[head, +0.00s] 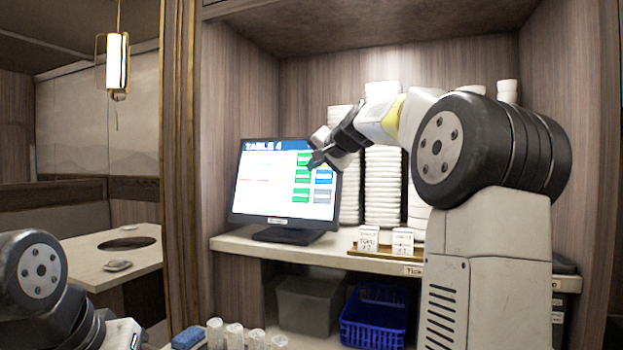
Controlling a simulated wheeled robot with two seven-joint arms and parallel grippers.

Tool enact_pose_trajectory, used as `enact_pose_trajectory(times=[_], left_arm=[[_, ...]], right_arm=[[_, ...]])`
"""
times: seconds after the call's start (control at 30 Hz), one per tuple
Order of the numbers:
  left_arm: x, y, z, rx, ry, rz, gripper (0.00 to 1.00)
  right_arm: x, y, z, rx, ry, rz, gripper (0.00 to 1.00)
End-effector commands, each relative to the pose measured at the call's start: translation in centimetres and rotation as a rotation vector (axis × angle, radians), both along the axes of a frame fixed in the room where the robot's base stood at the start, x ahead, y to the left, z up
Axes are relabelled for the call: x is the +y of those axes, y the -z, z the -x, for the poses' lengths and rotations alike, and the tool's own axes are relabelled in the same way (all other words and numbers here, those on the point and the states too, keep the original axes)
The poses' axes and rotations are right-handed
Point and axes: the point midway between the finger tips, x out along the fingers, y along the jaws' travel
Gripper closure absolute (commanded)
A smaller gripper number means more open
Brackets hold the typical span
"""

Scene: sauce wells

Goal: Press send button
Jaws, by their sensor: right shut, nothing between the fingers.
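A monitor (270,207) stands on the shelf of an alcove, its screen headed "TABLE 4". Green, blue and grey buttons line the right part of the screen; their labels are too small to read, so I cannot tell which is send. A blue button (323,177) shows just below my right gripper (312,163). My right gripper is shut and empty, its fingertips in front of the upper right of the screen, hiding a part there. I cannot tell whether they touch the screen. My left arm shows at the lower left, but its gripper is out of view.
Stacks of white dishes (382,190) stand on the shelf (340,250) behind my right arm. Small white cards (368,240) stand right of the monitor. Below are a blue basket (374,322) and a grey bin (308,305). Clear cups (235,335) stand at the bottom.

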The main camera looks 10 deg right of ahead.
Motion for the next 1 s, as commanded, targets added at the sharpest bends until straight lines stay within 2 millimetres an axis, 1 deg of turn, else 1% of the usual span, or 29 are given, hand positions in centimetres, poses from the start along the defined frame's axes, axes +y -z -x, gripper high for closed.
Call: enact_pose_trajectory(times=[0.2,0.33,0.8,1.0], left_arm=[[0.0,0.0,0.0,0.000,0.000,0.000,1.00],[0.0,0.0,0.0,0.000,0.000,0.000,1.00],[0.0,0.0,0.0,0.000,0.000,0.000,1.00],[0.0,0.0,0.0,0.000,0.000,0.000,1.00]], right_arm=[[0.0,0.1,0.0,0.001,0.000,0.001,1.00],[-0.4,0.3,-0.6,0.002,0.000,0.001,1.00],[-3.7,2.2,-5.5,0.003,-0.001,0.002,1.00],[-4.5,2.5,-6.7,0.002,0.000,0.003,1.00]])
